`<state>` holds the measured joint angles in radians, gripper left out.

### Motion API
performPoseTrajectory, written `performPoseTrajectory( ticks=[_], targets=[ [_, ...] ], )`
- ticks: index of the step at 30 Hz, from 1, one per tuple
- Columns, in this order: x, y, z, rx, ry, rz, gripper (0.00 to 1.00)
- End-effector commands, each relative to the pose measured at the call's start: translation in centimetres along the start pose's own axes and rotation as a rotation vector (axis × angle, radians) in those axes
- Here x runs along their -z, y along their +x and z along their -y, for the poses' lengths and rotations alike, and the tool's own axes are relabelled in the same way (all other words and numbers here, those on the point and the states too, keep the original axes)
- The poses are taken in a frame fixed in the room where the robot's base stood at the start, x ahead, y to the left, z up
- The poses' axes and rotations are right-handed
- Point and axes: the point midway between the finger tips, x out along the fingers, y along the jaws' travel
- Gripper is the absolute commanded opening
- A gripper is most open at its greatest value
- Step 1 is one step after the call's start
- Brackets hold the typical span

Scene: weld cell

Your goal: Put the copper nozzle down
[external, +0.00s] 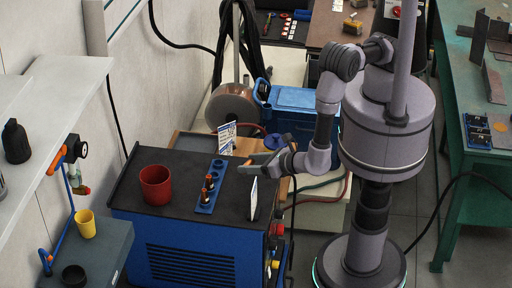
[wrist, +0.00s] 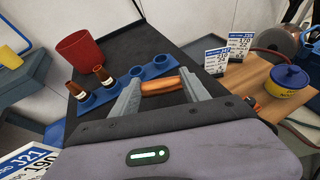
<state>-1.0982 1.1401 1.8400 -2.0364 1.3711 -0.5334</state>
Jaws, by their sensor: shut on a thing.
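My gripper (wrist: 163,88) is shut on the copper nozzle (wrist: 164,87), which lies crosswise between the two grey fingertips in the wrist view. In the external view my gripper (external: 258,163) is above the right part of the black top of the blue cabinet, and a small orange bit of the nozzle (external: 248,162) shows at its tip. A blue rack (external: 206,208) lies on that top, left of my gripper. Two dark-and-copper pieces (wrist: 101,77) stand in the rack's near-left holes in the wrist view. Its other two holes (wrist: 160,60) look empty.
A red cup (external: 155,185) stands left of the rack. A white card (external: 254,198) stands at the cabinet's right edge. The black top (wrist: 190,72) has clear room.

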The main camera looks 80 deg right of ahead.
Motion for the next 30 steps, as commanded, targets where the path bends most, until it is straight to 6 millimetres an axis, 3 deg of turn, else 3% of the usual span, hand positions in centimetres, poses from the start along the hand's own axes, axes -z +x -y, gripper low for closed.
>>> performPoseTrajectory(
  ticks=[3,7,15,25,26,28,30],
  targets=[
    [-0.3,2.0,-2.5,0.003,0.003,0.001,0.08],
    [-0.6,2.8,-3.8,0.001,0.001,0.0,0.08],
    [2.7,4.3,-3.9,0.001,-0.001,0.0,0.08],
    [3.0,4.4,-3.8,0.001,0.0,0.0,0.08],
    [2.9,4.4,-3.8,0.001,0.0,0.0,0.59],
    [2.9,4.4,-3.8,0.001,0.0,0.0,0.73],
    [2.9,4.4,-3.8,0.001,0.0,0.0,0.75]
  ],
)
